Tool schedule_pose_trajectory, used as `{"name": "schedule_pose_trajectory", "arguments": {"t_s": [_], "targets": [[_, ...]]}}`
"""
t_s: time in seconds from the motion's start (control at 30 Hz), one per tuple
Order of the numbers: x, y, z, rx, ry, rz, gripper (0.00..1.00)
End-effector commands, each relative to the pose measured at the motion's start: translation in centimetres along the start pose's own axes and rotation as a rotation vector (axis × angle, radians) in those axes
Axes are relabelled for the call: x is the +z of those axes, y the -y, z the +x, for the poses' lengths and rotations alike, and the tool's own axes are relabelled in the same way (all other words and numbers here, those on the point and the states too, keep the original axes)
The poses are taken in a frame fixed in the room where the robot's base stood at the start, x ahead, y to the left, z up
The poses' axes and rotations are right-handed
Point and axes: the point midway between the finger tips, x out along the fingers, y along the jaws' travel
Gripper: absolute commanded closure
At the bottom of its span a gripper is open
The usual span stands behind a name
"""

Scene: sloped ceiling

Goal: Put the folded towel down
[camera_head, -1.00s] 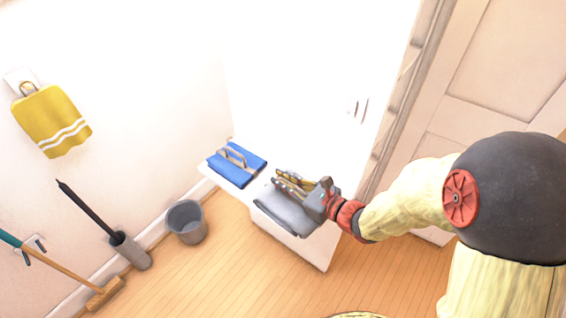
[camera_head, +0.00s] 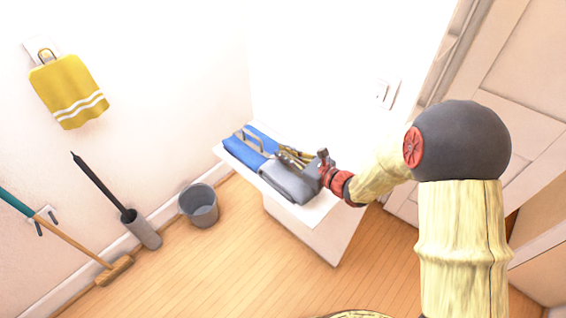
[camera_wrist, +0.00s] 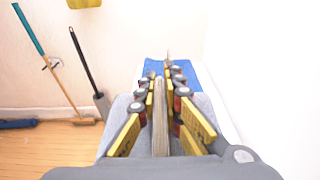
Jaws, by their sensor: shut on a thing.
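The grey folded towel (camera_head: 287,183) is over the white top of a narrow cabinet, close beside a blue folded towel (camera_head: 242,151) with a raised handle. My gripper (camera_head: 287,155) is shut on the upright handle of the grey towel. In the wrist view the yellow fingers of my gripper (camera_wrist: 160,105) flank the pale handle strip, with the grey towel (camera_wrist: 205,112) spread below and the blue towel (camera_wrist: 155,68) just beyond. The underside of the grey towel is hidden, so I cannot tell whether it touches the top.
The white cabinet top (camera_head: 316,212) shows bare at its near right end. A grey bucket (camera_head: 199,206), a brush in a holder (camera_head: 140,230) and a broom (camera_head: 85,252) stand to the left. A yellow towel (camera_head: 69,92) hangs on the wall. The wooden floor in front is clear.

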Motion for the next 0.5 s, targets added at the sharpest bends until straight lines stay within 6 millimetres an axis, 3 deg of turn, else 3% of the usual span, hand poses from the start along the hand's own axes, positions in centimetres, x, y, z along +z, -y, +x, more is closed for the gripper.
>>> {"name": "schedule_pose_trajectory", "arguments": {"t_s": [0.2,0.4,0.5], "targets": [[-1.1,0.5,1.1,0.001,0.001,-0.001,1.0],[-4.0,0.5,1.7,0.0,-0.001,0.001,1.0],[-4.0,0.5,1.7,0.0,0.001,-0.001,1.0]]}}
